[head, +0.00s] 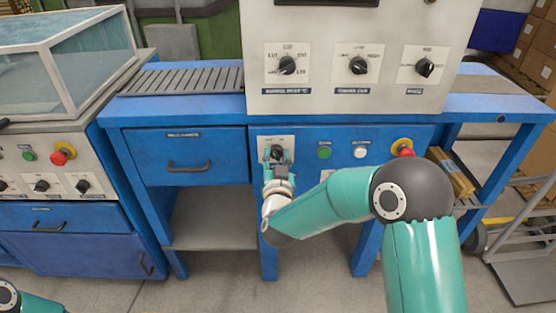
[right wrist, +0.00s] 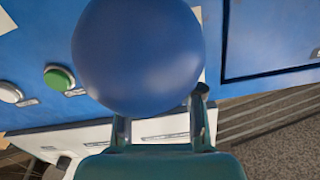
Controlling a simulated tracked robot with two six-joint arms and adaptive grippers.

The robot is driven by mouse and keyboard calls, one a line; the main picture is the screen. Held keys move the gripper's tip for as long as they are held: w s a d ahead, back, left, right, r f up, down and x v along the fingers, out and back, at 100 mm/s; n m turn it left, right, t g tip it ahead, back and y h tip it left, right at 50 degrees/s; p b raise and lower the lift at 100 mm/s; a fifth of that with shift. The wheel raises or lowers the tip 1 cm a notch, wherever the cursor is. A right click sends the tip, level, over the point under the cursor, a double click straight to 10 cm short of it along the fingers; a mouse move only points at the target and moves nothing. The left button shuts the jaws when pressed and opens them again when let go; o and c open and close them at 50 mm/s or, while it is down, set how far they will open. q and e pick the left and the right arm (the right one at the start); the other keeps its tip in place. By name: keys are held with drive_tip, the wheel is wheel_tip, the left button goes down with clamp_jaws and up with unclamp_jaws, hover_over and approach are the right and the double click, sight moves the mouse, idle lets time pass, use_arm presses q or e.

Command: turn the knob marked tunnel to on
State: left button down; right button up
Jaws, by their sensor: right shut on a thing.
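My right gripper (head: 278,163) is at a dark knob (head: 277,151) on a white plate, low on the blue front of the middle bench. It is shut on this knob. In the right wrist view a large round blue-looking face, apparently the knob close up, fills the space beyond the two fingers (right wrist: 160,128). The plate (head: 262,146) has small marks above the knob, too small to read surely. The gripper hides the lower plate and any name there, and I cannot tell where the knob points. My left gripper is out of view.
Right of the knob are a green button (head: 323,152), a white button (head: 360,152) and a red emergency stop (head: 403,148). The grey housing above carries three dark knobs (head: 287,65). A drawer (head: 188,160) is at the left. A second station (head: 60,150) stands further left.

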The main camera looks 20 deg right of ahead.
drive_tip(key=m+b, duration=0.3)
drive_tip(key=b, duration=0.1)
drive_tip(key=m+b, duration=0.3)
drive_tip(key=b, duration=0.1)
drive_tip(key=m+b, duration=0.3)
drive_tip(key=b, duration=0.2)
drive_tip(key=shift+d+f+m, duration=0.2)
drive_tip(key=shift+f+m, duration=0.1)
drive_tip(key=shift+f, duration=0.05)
drive_tip(key=shift+r+m+b, duration=0.15)
drive_tip(key=shift+m+b, duration=0.7)
drive_tip(key=shift+m, duration=0.05)
drive_tip(key=o, duration=1.1)
drive_tip(key=shift+o, duration=0.2)
drive_tip(key=shift+s, duration=0.15)
drive_tip(key=shift+s+a+r, duration=0.1)
drive_tip(key=shift+s+a, duration=0.05)
drive_tip(key=shift+s, duration=0.15)
drive_tip(key=v, duration=1.1)
